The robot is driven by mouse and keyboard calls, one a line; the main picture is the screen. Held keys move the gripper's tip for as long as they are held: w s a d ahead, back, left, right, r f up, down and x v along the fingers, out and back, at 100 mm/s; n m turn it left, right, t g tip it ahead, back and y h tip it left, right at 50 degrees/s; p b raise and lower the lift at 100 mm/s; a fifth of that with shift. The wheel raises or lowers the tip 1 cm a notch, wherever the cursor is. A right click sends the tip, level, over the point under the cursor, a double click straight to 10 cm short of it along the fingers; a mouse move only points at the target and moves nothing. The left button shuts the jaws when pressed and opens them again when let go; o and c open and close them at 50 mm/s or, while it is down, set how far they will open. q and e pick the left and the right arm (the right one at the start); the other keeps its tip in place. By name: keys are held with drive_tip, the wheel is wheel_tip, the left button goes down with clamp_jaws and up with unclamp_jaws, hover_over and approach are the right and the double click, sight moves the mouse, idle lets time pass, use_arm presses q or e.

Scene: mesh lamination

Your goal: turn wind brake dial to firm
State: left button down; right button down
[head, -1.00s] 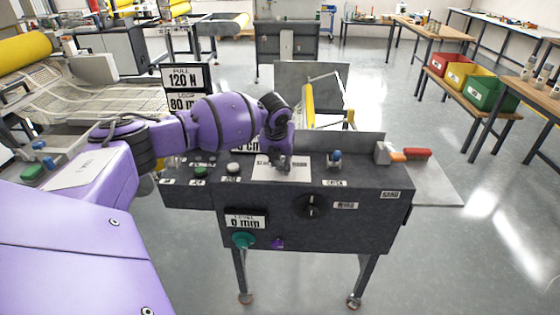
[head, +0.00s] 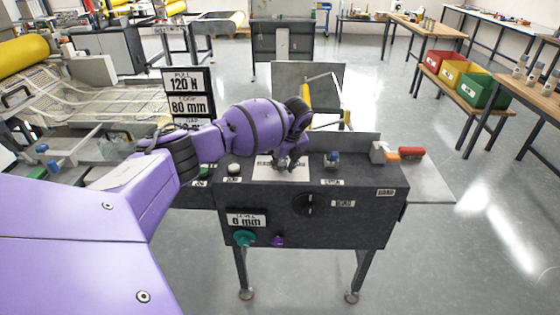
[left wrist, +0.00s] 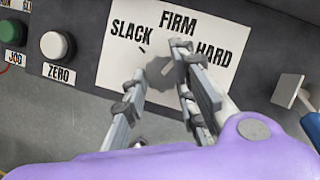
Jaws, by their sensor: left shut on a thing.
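The wind brake dial (left wrist: 160,74) is a grey knob on a white plate (left wrist: 120,66) lettered SLACK, FIRM and HARD from left to right. In the left wrist view my left gripper (left wrist: 160,64) has its fingers on either side of the dial and is shut on it. The fingers partly cover the knob, and I cannot tell which word it points at. In the head view the left gripper (head: 288,162) is over the plate (head: 264,173) on top of the dark console (head: 360,225); the dial is hidden there. My right gripper is not in view.
The white ZERO button (left wrist: 57,44) and green JOG button (left wrist: 12,33) are left of the plate. A blue-handled switch (head: 332,158) stands to its right. A black knob (head: 309,204), a green knob (head: 244,238) and a purple knob (head: 278,240) are on the console front.

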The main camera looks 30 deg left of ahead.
use_arm(q)
drive_tip(key=shift+s+a+f+n+g, duration=0.15)
drive_tip(key=shift+a+n+g, duration=0.2)
drive_tip(key=shift+n, duration=0.55)
drive_tip(key=shift+d+n+g+y, duration=0.15)
drive_tip(key=shift+n+g+y, duration=0.25)
drive_tip(key=shift+n, duration=0.6)
drive_tip(key=shift+f+n+g, duration=0.1)
drive_tip(key=shift+n+g, duration=0.15)
drive_tip(key=shift+n, duration=0.25)
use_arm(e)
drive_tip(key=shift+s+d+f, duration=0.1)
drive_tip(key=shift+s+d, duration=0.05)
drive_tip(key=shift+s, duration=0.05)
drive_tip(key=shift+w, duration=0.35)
use_arm(q)
drive_tip(key=c, duration=1.6)
unclamp_jaws()
drive_tip(key=shift+s, duration=0.15)
drive_tip(key=shift+o, duration=0.2)
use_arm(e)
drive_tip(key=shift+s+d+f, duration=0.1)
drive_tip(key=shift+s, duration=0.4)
use_arm(q)
drive_tip(key=shift+d, duration=0.1)
